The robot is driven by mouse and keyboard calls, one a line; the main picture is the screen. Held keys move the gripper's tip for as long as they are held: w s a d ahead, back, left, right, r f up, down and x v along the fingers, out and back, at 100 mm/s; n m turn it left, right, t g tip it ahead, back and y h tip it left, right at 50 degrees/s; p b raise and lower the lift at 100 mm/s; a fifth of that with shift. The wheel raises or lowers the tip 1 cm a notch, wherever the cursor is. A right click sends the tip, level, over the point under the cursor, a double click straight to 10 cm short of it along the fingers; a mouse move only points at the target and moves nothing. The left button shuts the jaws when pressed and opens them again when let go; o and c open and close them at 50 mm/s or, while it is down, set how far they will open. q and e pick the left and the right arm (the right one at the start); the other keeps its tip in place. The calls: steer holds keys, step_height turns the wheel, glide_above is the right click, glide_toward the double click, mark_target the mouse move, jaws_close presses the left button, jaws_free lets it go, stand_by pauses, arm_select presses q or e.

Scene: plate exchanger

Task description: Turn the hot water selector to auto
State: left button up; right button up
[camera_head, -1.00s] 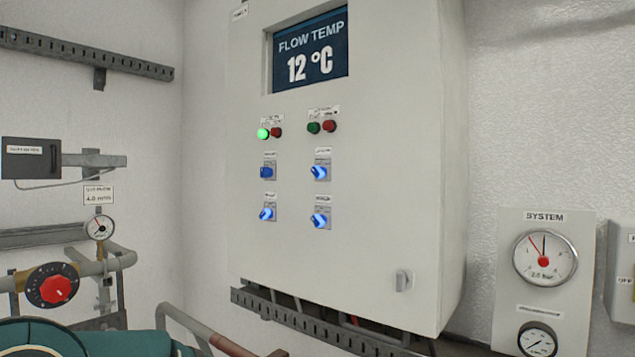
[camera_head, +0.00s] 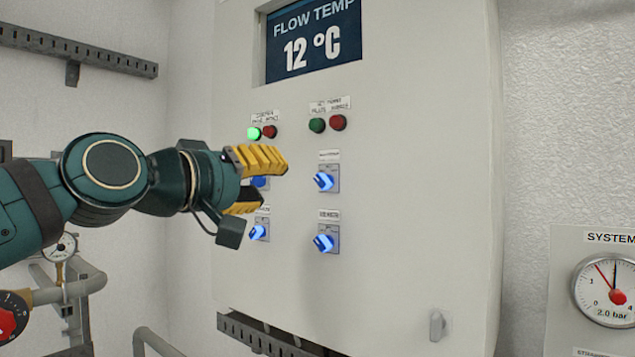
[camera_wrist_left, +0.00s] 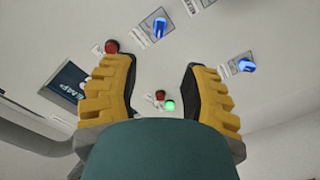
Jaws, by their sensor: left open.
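Four blue selector knobs sit on the pale control cabinet in two columns: upper right (camera_head: 325,180), lower right (camera_head: 326,243), lower left (camera_head: 258,232) and upper left (camera_head: 260,182). Their labels are too small to read, so I cannot tell which is the hot water one. My left gripper (camera_head: 272,181), with yellow fingers, is open and empty in front of the left column, partly hiding the upper left knob. In the left wrist view the open fingers (camera_wrist_left: 157,65) frame bare panel, with blue knobs (camera_wrist_left: 160,28) beyond them. My right gripper is out of view.
A lit green lamp (camera_head: 254,133) and several other lamps sit above the knobs. The display (camera_head: 312,42) reads 12 °C. A cabinet latch (camera_head: 437,325) sticks out at lower right. Pipes (camera_head: 75,290) and a gauge stand at left. The panel's right half is clear.

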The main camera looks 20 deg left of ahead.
mark_target(318, 181)
arm_select(q)
steer(key=p+x, duration=0.1)
steer(key=x, duration=1.2)
steer(key=shift+w+d+f, duration=0.1)
steer(key=shift+w+d, duration=0.1)
steer(key=shift+w, duration=0.15)
steer(key=shift+s, duration=0.15)
jaws_close()
